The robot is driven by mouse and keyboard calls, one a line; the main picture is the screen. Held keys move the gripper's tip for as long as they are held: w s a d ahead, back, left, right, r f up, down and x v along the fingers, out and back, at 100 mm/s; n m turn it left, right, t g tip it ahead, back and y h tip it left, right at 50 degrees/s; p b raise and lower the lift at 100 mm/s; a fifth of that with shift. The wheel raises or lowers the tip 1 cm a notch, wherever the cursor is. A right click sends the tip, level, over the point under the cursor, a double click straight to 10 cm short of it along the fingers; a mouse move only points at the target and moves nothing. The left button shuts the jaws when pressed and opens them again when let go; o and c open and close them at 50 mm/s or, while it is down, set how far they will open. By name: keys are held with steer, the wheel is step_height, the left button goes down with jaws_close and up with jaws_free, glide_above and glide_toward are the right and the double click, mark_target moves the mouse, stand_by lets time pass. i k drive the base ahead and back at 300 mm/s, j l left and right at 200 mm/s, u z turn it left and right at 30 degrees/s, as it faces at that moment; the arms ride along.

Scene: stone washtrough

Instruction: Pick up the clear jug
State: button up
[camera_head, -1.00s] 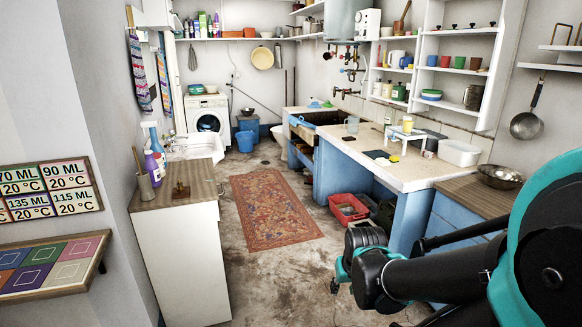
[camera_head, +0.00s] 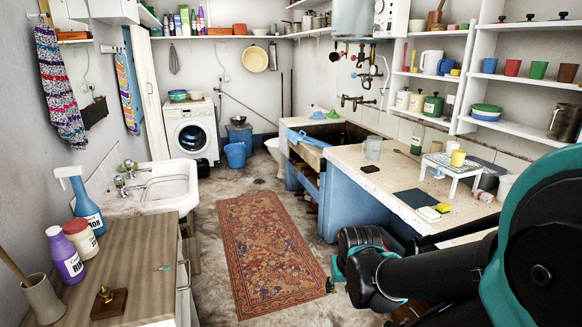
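The clear jug (camera_head: 373,148) is a small, see-through vessel standing upright on the pale counter (camera_head: 350,170), just right of the stone trough. Nothing touches it, and it is well beyond my gripper. My gripper (camera_head: 335,274) shows at the lower middle, low in front of the counter's blue base, with a bit of teal finger in sight. My own arm hides most of it, so its opening does not show.
A dark board (camera_head: 413,198), a sponge (camera_head: 428,213) and a small white stand (camera_head: 452,170) with a yellow cup are on the counter right of the jug. A red patterned rug (camera_head: 268,255) lies on the open floor. A wooden-topped cabinet (camera_head: 135,255) stands left.

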mark_target(373, 147)
steer(key=i, duration=1.95)
steer(key=i+j+z, duration=0.1)
steer(key=i+z, duration=0.35)
steer(key=i+j+z, duration=0.4)
steer(key=i+l+z, duration=0.1)
steer(key=z, duration=0.35)
